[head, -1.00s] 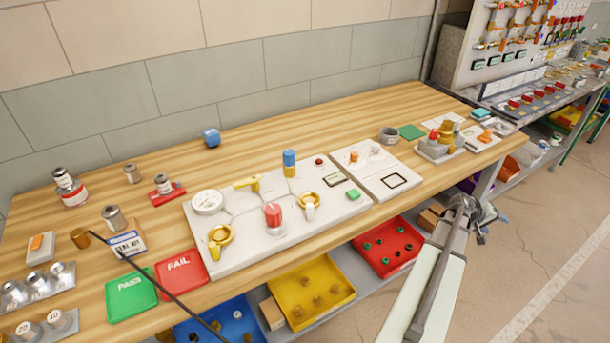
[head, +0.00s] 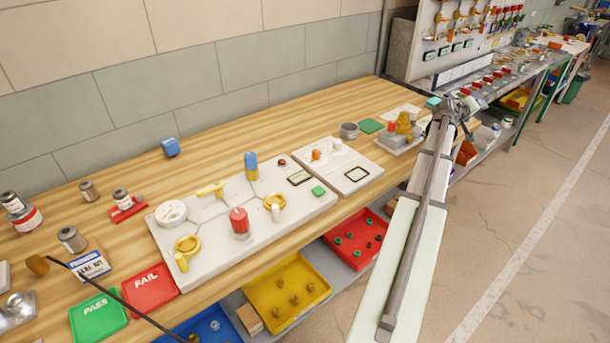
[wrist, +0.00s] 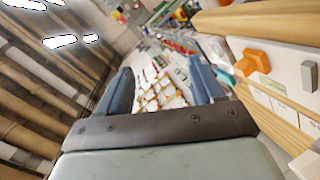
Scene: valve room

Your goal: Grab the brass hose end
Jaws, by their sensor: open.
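The brass hose end (head: 37,265) lies on the left part of the wooden bench in the head view, at the tip of a thin black hose. The hose (head: 110,295) runs down to the right past the green PASS and red FAIL trays. My gripper (head: 458,106) is far from it, near the bench's far right end. In the wrist view my gripper's two blue-grey fingers (wrist: 162,78) stand apart with nothing held between them. The hose end does not show in the wrist view.
A white valve board (head: 230,225) fills the middle of the bench. The red FAIL tray (head: 150,288), green PASS tray (head: 98,318) and a seal kit box (head: 90,265) are near the hose. An orange block (wrist: 252,62) sits close right in the wrist view.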

